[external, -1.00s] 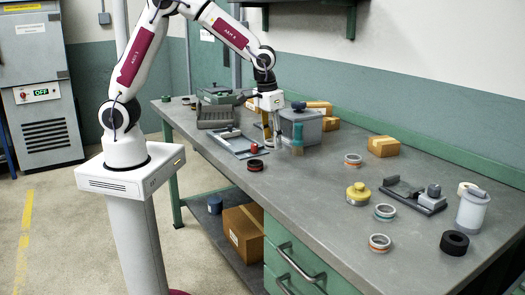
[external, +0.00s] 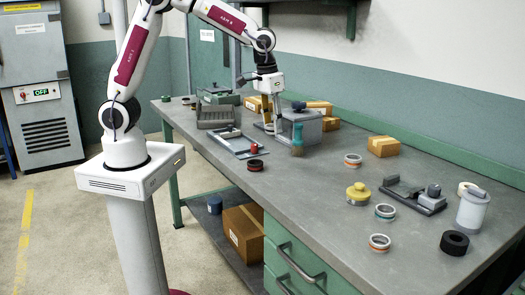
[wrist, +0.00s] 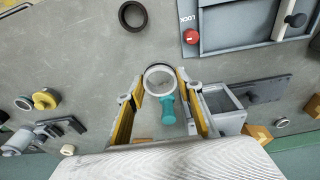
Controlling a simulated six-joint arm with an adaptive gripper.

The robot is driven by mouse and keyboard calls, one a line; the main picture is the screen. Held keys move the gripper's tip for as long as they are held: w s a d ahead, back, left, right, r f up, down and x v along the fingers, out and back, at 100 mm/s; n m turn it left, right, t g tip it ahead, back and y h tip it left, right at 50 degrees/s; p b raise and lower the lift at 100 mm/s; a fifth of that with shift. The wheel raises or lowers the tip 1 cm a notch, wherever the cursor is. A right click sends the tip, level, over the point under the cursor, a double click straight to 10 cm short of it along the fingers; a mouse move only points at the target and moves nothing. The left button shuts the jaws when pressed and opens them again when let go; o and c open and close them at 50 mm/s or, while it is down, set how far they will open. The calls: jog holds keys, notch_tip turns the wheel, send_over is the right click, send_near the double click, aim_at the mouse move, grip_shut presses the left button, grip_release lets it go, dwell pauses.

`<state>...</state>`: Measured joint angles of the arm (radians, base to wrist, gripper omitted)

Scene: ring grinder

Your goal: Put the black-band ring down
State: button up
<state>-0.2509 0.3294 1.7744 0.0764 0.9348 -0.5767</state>
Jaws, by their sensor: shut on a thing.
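My gripper (wrist: 161,82) is shut on a pale-rimmed ring (wrist: 159,71), the black-band ring, held between the fingertips in the wrist view. The band's colour on its side does not show clearly there. The bench surface shows through its hole. In the external view my gripper (external: 277,128) is above the bench, beside the grey box; the ring is too small to make out there. A teal-handled brush (external: 297,138) stands close to its right; its teal part also shows just below the ring in the wrist view (wrist: 168,110).
A dark ring (external: 255,165) lies near the bench's front edge. The grey fixture with a red knob (external: 253,149) is left of my gripper, and the grey box (external: 306,127) is behind the brush. Several banded rings and a yellow-topped piece (external: 358,193) lie to the right. Bare bench (external: 305,190) lies between.

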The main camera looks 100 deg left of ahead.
dwell(0.4)
jog(key=d+f+m, duration=0.1)
jog(key=d+m, duration=0.1)
jog(key=d, duration=0.1)
jog(key=d+f+m, duration=0.2)
jog(key=d, duration=0.1)
jog(key=w+d+f+m, duration=0.1)
jog(key=d, duration=0.2)
jog(key=shift+d+f+m+h, duration=0.15)
jog(key=shift+f+m+h, duration=0.15)
jog(key=shift+m, duration=0.1)
jog(key=s+d+f+m, duration=0.2)
jog(key=d+m, duration=0.1)
jog(key=d, duration=0.8)
jog(key=shift+d+f, duration=0.2)
jog(key=shift+d, duration=0.15)
jog(key=shift+s, duration=0.1)
send_over(258, 178)
jog(key=shift+d, duration=0.15)
